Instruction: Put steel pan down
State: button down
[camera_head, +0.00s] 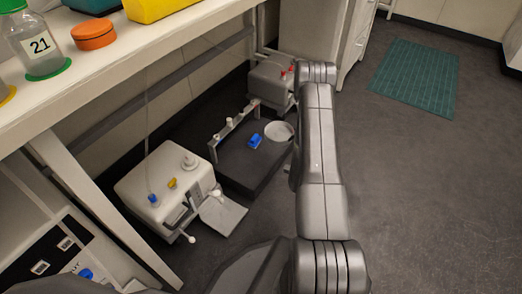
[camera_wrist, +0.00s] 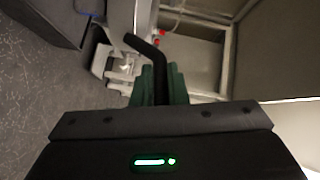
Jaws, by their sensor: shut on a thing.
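My gripper (camera_wrist: 161,82) shows in the wrist view as two green fingers in front of a dark housing. The fingers are shut on a dark bent bar (camera_wrist: 152,48), which looks like the handle of the steel pan. The bowl of the pan cannot be made out there. In the head view my arm hides the gripper. A pale round dish (camera_head: 279,131) shows just left of my arm, over the right end of a dark platform; I cannot tell whether it is the held pan or rests there.
The dark low platform (camera_head: 246,172) carries a blue item (camera_head: 255,141) and a rail with small knobs. A white device (camera_head: 165,192) stands left of it, and another with red knobs (camera_head: 270,80) behind. A bench (camera_head: 110,65) overhangs at left. The floor at right is clear, with a green mat (camera_head: 415,78).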

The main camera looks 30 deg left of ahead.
jog(key=s+a+f+n+g+y, duration=0.3)
jog(key=s+a+f+g+y, duration=0.15)
jog(key=a+f, duration=0.4)
notch_tip(320, 180, down, 10)
jog(key=b, duration=0.3)
jog(key=shift+s+a+r+h+b, duration=0.15)
jog(key=shift+s+a+h+b, duration=0.05)
jog(key=shift+s+h+b, duration=0.15)
jog(key=c, duration=1.4)
grip_release()
jog(key=shift+t, duration=0.25)
jog(key=shift+c, duration=0.2)
jog(key=p+v, duration=0.4)
jog(key=v, duration=0.8)
